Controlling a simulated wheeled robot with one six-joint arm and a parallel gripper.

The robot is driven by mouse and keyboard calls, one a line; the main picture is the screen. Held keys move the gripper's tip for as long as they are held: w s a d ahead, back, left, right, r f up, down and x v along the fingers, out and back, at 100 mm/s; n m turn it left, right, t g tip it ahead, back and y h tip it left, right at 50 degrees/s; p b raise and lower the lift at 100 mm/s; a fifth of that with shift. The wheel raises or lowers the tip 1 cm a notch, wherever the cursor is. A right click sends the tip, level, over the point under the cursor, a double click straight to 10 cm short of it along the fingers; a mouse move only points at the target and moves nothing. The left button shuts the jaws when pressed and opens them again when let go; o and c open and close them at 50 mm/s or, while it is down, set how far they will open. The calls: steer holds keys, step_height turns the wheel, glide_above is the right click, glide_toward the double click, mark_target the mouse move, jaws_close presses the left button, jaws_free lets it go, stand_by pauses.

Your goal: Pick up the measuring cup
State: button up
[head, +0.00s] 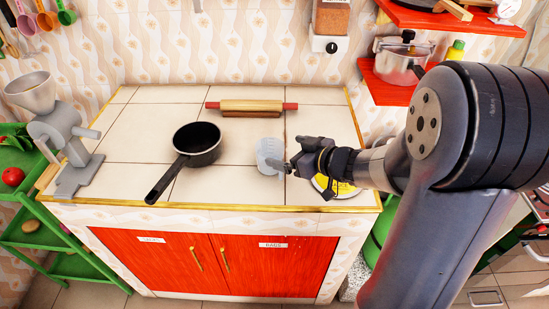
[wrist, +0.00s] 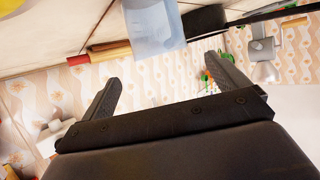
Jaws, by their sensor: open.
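A clear, pale-blue measuring cup (head: 270,155) stands on the white tiled counter (head: 120,130), right of the middle. In the wrist view the measuring cup (wrist: 153,28) is at the top, beyond the fingertips and nearer the left finger. My gripper (head: 287,167) is close to the cup's right side in the head view. In the wrist view my gripper (wrist: 166,68) is open, with nothing between its fingers. I cannot tell from the head view whether a finger touches the cup.
A black pan (head: 197,143) lies left of the cup, and a rolling pin (head: 251,107) lies behind it. A yellow plate (head: 335,187) is partly under my arm. A grey grinder (head: 70,140) stands at the left edge. A red shelf (head: 388,82) holds a pot (head: 402,62).

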mark_target(261, 146)
steer(key=x, duration=0.7)
steer(key=shift+s+f+b, duration=0.15)
steer(key=shift+f+b, duration=0.1)
steer(key=shift+b, duration=0.05)
steer(key=shift+c, duration=0.5)
steer(key=c, duration=0.9)
steer(key=shift+r, duration=0.1)
steer(key=shift+c, duration=0.2)
